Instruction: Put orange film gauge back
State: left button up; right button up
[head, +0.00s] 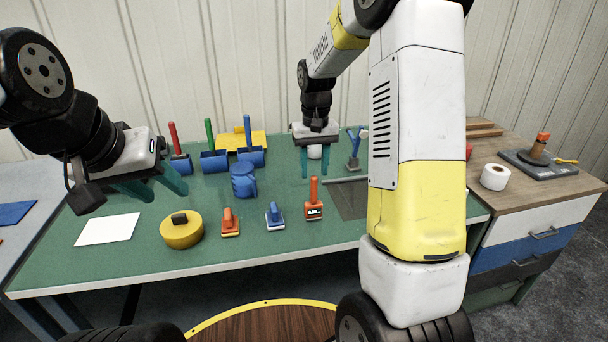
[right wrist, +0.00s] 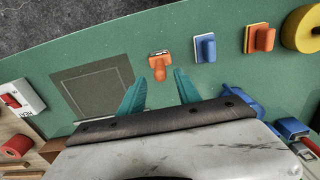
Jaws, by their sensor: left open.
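The orange film gauge (head: 314,203) stands upright on the green table near its front edge, with a small display at its base and an orange handle. It also shows in the right wrist view (right wrist: 159,67). My right gripper (head: 320,172) is open and empty, behind and above the gauge. In the right wrist view the gauge lies just past the two teal fingertips, in line with the gap between them. My left gripper (head: 165,194) is open and empty above the table's left part. A dark grey outlined rectangle (right wrist: 97,92) lies beside the gauge, partly hidden by my right arm in the head view.
A blue-handled tool (head: 274,214), an orange one (head: 230,222) and a yellow tape roll (head: 181,232) stand left of the gauge. Blue scoops (head: 214,160) and a blue cup (head: 243,180) are behind. A white sheet (head: 107,229) lies left. A wooden-topped cabinet (head: 545,190) adjoins on the right.

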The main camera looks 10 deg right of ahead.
notch_tip(320, 180, up, 4)
jog(key=shift+s+r, duration=0.1)
jog(key=shift+r, duration=0.15)
jog(key=s+r+t+y, duration=0.1)
jog(key=s+r+t, duration=0.2)
jog(key=s+r, duration=0.75)
jog(key=s+a+t+y, duration=0.1)
jog(key=s+a+t, duration=0.1)
jog(key=s, duration=1.1)
jog(key=shift+s+f+t, duration=0.3)
jog(key=shift+f+t, duration=0.15)
jog(key=shift+t, duration=0.15)
jog(key=shift+a, duration=0.1)
